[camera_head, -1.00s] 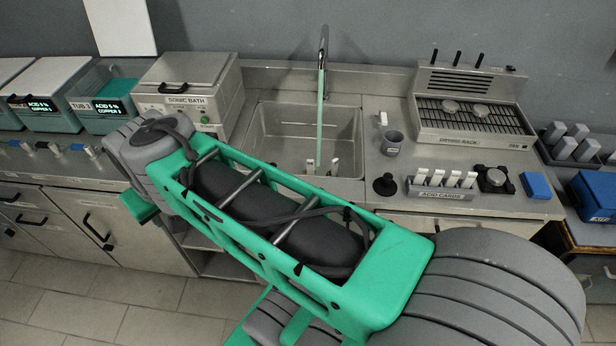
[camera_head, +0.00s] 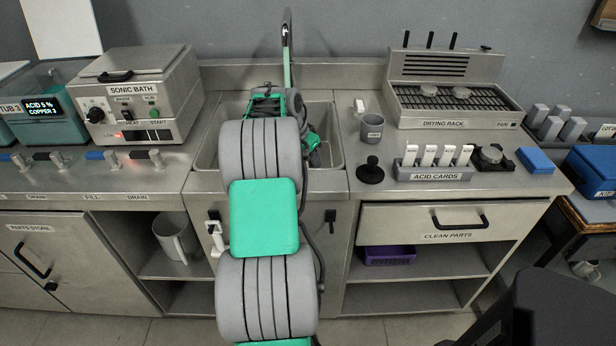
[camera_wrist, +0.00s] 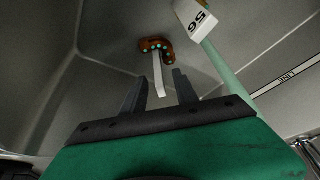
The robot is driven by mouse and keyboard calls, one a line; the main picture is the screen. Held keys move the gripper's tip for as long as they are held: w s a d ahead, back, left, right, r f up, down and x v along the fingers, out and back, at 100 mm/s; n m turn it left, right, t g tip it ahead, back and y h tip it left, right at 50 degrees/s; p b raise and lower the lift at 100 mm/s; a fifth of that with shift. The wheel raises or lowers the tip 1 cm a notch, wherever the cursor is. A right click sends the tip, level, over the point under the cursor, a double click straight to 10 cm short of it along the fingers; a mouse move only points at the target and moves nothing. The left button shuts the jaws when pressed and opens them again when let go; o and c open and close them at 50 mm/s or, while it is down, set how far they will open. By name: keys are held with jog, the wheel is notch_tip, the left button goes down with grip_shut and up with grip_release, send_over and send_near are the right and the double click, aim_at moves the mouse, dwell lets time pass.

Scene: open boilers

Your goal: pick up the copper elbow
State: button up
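In the wrist view, the copper elbow (camera_wrist: 157,46) is a small brown bent piece with green-blue spots, inside the grey metal sink (camera_wrist: 105,30). A pale strip or tag hangs from it towards my gripper. My gripper (camera_wrist: 160,82) has its two dark fingers apart, with the elbow beyond the fingertips and not between them. In the head view my arm reaches into the sink (camera_head: 207,150). The arm hides the elbow there, and the fingertips cannot be made out.
A green water stream or tube (camera_wrist: 228,70) with a white tag marked 56 (camera_wrist: 195,18) is right of the elbow. The sonic bath (camera_head: 138,95) stands left of the sink. A grey cup (camera_head: 372,128), a black knob (camera_head: 370,170) and the acid cards (camera_head: 433,165) are on the right.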

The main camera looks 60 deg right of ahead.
jog(key=x, duration=0.2)
jog(key=shift+d+f, duration=0.15)
jog(key=shift+f, duration=0.15)
grip_shut()
dwell(0.3)
